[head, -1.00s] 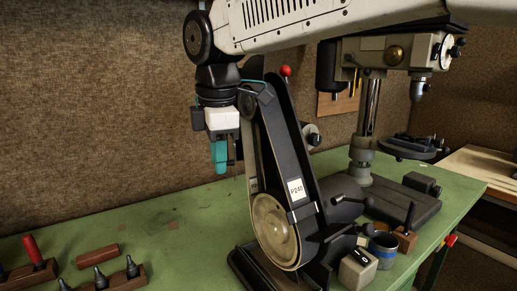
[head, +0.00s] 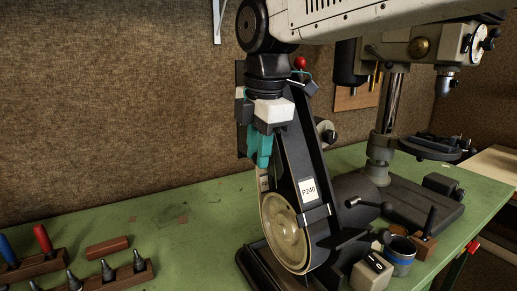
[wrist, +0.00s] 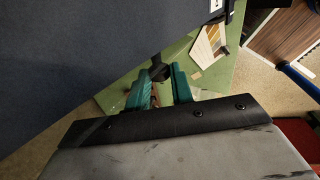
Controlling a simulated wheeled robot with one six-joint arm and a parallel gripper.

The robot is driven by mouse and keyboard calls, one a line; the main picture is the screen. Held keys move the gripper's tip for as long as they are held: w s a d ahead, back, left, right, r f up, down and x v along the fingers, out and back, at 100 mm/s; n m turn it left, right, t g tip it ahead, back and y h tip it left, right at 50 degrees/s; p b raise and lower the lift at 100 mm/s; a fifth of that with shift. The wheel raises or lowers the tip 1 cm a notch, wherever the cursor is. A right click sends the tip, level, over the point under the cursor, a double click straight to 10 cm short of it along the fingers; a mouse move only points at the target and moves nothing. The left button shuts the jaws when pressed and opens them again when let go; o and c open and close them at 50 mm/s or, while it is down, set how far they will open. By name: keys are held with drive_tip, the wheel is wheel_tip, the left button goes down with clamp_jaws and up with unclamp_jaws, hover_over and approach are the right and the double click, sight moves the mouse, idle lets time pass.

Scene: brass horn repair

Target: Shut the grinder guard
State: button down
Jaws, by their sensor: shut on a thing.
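A dark upright panel (head: 241,75), likely the guard, shows behind and left of my gripper. My gripper (head: 260,150) points down at the grinder's upper left side, its teal fingers close together. In the wrist view my gripper (wrist: 161,88) has a small dark knob (wrist: 159,72) at its fingertips, and it is shut on a part there. A large dark flat panel fills the left of that view. My wrist hides the guard's hinge.
A drill press (head: 386,115) stands behind on the right. A blue-banded cup (head: 400,262) and a small block (head: 371,273) sit right of the grinder. Tool racks (head: 110,278) lie at the front left. The bench left of the grinder is mostly clear.

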drive_tip(key=shift+d, duration=0.1)
drive_tip(key=c, duration=1.3)
unclamp_jaws()
drive_tip(key=shift+w, duration=0.1)
drive_tip(key=shift+o, duration=0.2)
wheel_tip(320, 180, up, 8)
drive_tip(key=s, duration=0.1)
drive_tip(key=shift+d+f, duration=0.15)
drive_tip(key=shift+d, duration=0.25)
